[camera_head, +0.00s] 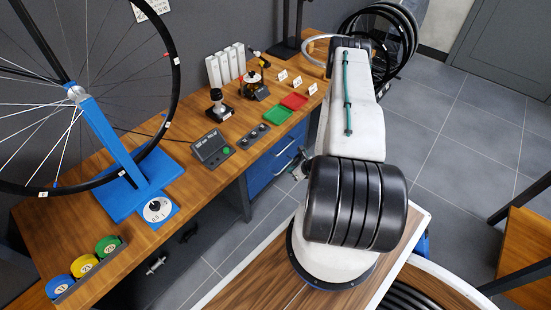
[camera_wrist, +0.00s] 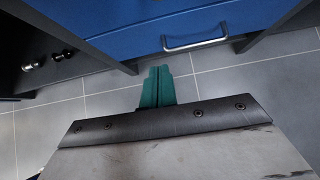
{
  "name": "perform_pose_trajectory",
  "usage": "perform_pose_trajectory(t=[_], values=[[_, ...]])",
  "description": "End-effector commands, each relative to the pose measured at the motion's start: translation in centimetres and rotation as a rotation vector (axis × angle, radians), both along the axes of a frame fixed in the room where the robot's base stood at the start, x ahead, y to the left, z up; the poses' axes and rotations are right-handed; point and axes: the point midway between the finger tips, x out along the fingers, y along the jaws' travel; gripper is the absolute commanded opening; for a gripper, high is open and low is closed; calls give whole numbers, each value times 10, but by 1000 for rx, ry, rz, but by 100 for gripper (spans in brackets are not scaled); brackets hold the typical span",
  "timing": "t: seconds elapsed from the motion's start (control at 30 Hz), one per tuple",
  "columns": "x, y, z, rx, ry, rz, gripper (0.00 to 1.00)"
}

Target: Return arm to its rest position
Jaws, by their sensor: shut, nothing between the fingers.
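My gripper (camera_wrist: 157,88) shows in the wrist view as two teal fingers side by side, pressed together with nothing between them. It is over the grey tiled floor, below a blue drawer front (camera_wrist: 190,25) with a metal handle (camera_wrist: 195,44). I cannot tell the gap to the drawer. In the head view my arm is folded up in front of the bench on the right, its white link and black joint in view. My fingers cannot be made out clearly there.
Tyres (camera_head: 385,25) stand at the back. Tiled floor (camera_head: 465,130) is clear at right.

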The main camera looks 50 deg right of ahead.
Motion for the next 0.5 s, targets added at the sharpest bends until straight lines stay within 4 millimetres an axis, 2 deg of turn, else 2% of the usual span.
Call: perform_pose_trajectory(t=[0.33, 0.43, 0.5], values=[[1, 5, 4, 9, -12, 13, 0], [-1, 22, 7, 33, -31, 77, 0], [-5, 42, 12, 63, -47, 147, 0]])
